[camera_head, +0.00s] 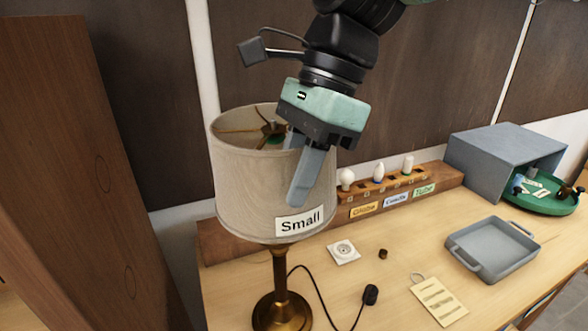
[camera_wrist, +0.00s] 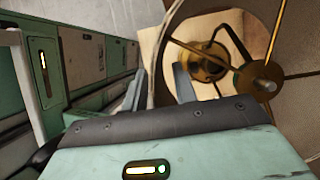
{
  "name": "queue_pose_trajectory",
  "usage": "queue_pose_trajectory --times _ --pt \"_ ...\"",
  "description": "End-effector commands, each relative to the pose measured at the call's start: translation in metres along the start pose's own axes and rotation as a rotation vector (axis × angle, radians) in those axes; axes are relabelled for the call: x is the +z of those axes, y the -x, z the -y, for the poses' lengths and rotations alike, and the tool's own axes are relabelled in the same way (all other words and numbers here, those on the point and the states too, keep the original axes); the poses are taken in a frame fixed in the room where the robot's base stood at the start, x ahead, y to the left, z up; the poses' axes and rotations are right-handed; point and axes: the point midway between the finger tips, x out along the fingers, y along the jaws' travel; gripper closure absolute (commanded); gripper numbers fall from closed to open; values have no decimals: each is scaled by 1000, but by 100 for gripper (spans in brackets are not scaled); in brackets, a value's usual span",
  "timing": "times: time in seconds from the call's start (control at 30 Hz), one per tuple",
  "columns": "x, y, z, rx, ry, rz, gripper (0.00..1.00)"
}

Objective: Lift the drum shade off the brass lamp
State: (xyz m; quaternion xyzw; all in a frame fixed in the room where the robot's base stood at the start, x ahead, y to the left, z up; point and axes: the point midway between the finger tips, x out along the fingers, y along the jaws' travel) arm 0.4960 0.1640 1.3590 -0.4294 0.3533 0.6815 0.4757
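The cream drum shade (camera_head: 245,190), with a "Small" label, sits upright on the brass lamp (camera_head: 282,310). The shade's brass spokes and central finial (camera_wrist: 265,86) show through its open top in the wrist view. My gripper (camera_head: 297,172) points down at the shade's near right rim. One finger is outside, in front of the shade; the other reaches inside and is mostly hidden by the wall. In the wrist view, my gripper (camera_wrist: 159,85) has its fingers apart with the shade's rim between them. Contact with the wall is not clear.
A wooden rack with several bulbs (camera_head: 378,173) stands behind the lamp. A grey tray (camera_head: 455,262), a tag (camera_head: 438,302), a white socket plate (camera_head: 343,252) and a black cord switch (camera_head: 371,294) lie right. A grey open box (camera_head: 480,165) and green round tray (camera_head: 560,207) are farther right.

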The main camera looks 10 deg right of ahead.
Motion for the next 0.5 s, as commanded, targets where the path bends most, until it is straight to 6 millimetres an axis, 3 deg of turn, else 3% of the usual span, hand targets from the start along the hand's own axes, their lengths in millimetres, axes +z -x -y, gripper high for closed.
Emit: queue_pose_trajectory --times 0.23,0.33,0.5 --pt "0 -1 0 0 0 0 72" --pt "0 0 0 0 0 0 100" --pt "0 0 0 0 0 0 100"
